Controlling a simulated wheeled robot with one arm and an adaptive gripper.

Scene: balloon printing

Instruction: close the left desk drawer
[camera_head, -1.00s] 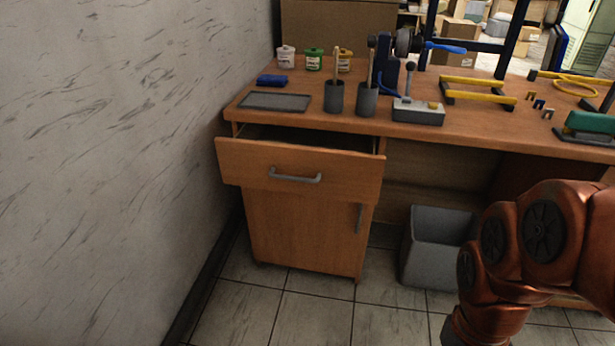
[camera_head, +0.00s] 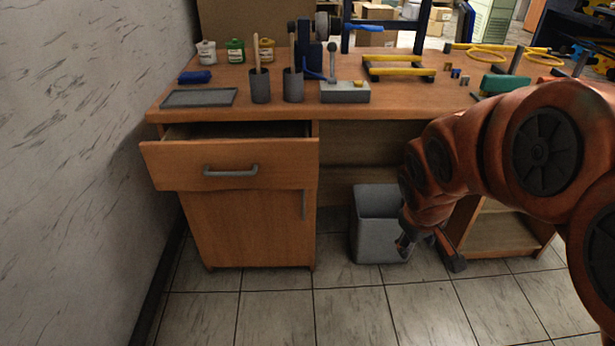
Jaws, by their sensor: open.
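The left desk drawer (camera_head: 231,165) is pulled partly out of the wooden desk. A dark gap shows behind its front panel, under the desk top. Its grey bar handle (camera_head: 231,171) is at the middle of the front. My gripper (camera_head: 428,259) is low at the end of my orange arm, in front of the grey bin and to the right of the drawer. Its fingers are spread apart with nothing seen between them. It is well away from the drawer and its handle.
Below the drawer is a shut cabinet door (camera_head: 249,229). The grey bin (camera_head: 378,225) stands on the floor right of it. A wall (camera_head: 70,150) borders the desk on the left. The tiled floor (camera_head: 270,310) in front is clear. Cups, paint jars and tools stand on the desk top (camera_head: 330,108).

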